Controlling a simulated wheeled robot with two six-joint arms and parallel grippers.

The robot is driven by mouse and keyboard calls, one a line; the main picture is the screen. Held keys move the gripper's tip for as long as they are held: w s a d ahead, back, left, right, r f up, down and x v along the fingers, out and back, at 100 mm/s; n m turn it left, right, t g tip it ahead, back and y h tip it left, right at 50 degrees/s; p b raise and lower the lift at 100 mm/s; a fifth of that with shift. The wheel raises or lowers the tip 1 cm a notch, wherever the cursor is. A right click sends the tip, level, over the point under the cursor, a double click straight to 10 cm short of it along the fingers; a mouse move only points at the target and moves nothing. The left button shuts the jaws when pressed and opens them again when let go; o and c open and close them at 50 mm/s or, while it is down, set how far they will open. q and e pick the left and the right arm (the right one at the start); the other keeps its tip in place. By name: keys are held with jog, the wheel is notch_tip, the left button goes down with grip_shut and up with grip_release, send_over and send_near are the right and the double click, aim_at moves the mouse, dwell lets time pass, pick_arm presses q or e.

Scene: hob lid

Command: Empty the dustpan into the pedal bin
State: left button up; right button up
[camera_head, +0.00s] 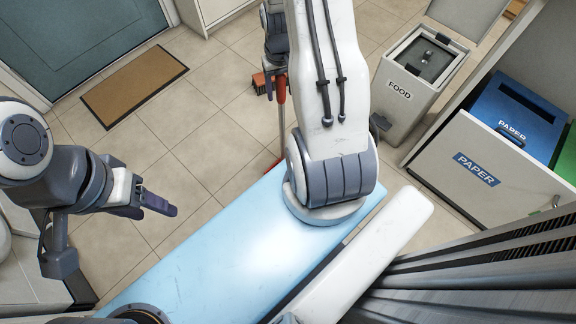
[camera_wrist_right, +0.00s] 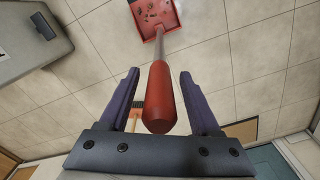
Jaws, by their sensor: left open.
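The dustpan has a red handle (camera_head: 281,88) on a long pole in the head view, with its pan mostly hidden behind my right arm. In the right wrist view the red pan (camera_wrist_right: 146,24) holds dark debris, and its handle (camera_wrist_right: 160,95) points toward the camera. My right gripper (camera_wrist_right: 158,75) is open, its fingers either side of the handle with narrow gaps. The pale bin marked FOOD (camera_head: 397,108) stands right of my right arm with its lid (camera_head: 462,12) raised and a dark pedal-like part low down. My left gripper (camera_head: 155,203) is open and empty.
An open drawer marked PAPER (camera_head: 500,190) holds a blue bin (camera_head: 515,110) at the right. A brown mat (camera_head: 135,85) lies before a teal door. A small orange-brown object (camera_head: 261,83) is beside the handle.

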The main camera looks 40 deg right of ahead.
grip_shut()
dwell(1.2)
